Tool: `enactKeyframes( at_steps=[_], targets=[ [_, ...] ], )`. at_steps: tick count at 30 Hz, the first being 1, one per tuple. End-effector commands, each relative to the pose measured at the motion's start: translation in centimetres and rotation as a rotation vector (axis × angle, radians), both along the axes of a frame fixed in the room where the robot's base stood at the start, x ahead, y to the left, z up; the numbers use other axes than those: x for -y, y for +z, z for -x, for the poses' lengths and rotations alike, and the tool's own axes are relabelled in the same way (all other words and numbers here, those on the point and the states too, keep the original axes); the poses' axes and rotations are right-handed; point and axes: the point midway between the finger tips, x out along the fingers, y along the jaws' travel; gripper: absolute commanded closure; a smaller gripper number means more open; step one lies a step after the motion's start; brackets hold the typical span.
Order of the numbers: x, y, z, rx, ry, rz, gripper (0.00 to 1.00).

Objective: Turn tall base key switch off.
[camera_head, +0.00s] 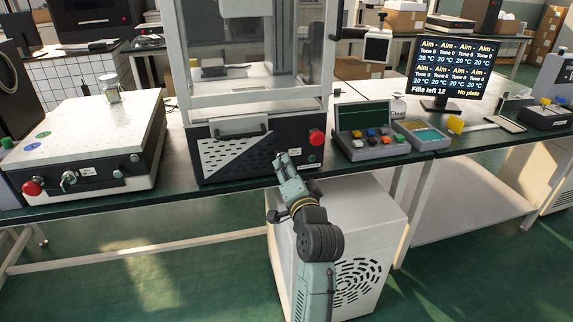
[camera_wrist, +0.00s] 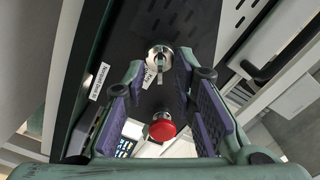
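The tall machine's dark base (camera_head: 210,173) stands on the bench in the head view. Its key switch (camera_wrist: 159,55) is a round silver collar with a narrow key in it in the wrist view, beside a white "Key" label (camera_wrist: 153,76). The key points roughly down in that picture. My gripper (camera_head: 283,156) is at the base's front; in the head view the switch cannot be made out behind it. In the wrist view my gripper (camera_wrist: 160,68) is open, with one finger on each side of the key. I cannot tell whether either finger touches it.
A red mushroom button (camera_head: 317,137) sits to the right on the same base and shows in the wrist view (camera_wrist: 162,127). A button console (camera_head: 368,135) stands right of the base. At left, another machine (camera_head: 85,135) has its own red button and key. A white cabinet (camera_head: 350,220) stands below.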

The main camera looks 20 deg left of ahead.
Motion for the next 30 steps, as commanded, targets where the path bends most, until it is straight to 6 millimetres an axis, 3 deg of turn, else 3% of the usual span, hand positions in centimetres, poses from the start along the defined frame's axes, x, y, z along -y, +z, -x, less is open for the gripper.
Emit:
enactKeyframes(
  at_steps=[13,24,30],
  targets=[
    [-0.76,0.01,-1.13,0.001,0.000,-0.001,0.75],
    [-0.75,0.01,-1.11,0.001,0.000,-0.001,0.99],
    [-0.74,0.01,-1.10,0.001,0.000,-0.001,1.00]
  ],
)
